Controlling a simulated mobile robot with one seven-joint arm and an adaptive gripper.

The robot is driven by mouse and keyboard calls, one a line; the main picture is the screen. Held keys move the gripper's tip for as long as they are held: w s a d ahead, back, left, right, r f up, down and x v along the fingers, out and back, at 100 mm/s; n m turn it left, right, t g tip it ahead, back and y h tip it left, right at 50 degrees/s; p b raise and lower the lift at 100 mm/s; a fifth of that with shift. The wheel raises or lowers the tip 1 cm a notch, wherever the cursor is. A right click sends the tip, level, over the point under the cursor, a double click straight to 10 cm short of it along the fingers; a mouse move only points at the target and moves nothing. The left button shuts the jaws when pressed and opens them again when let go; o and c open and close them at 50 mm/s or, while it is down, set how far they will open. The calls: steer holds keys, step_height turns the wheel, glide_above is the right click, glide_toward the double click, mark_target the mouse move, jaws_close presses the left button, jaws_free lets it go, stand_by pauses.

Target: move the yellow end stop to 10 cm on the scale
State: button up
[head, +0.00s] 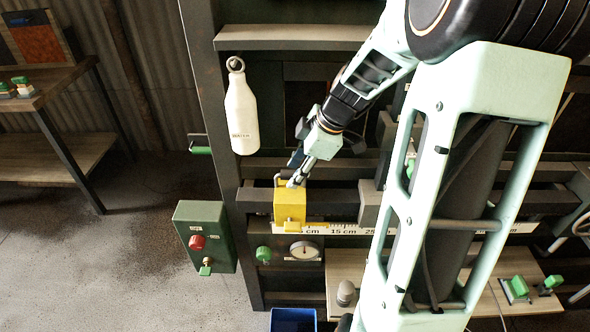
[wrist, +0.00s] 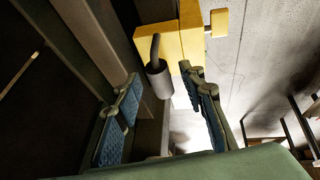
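The yellow end stop (head: 289,207) sits on the rail at the left end of the scale (head: 345,229). A thin yellow strip at its foot points right, its end between a partly hidden "cm" label and the 15 cm label; I cannot read its exact mark. My gripper (head: 296,181) is just above the stop's top. In the wrist view the stop (wrist: 190,42) lies ahead, with a bent handle ending in a grey cylinder (wrist: 158,82). My gripper's blue-padded fingers (wrist: 160,76) are apart, with the cylinder between their tips, nearer the right finger. Contact is not clear.
A grey block (head: 369,204) stands on the rail right of the stop. A white bottle (head: 240,112) hangs at upper left. A green control box (head: 205,237) with a red button is at lower left. A gauge (head: 304,250) sits below the scale. My arm hides the scale's right part.

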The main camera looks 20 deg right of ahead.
steer(key=v, duration=1.2)
stand_by(0.4)
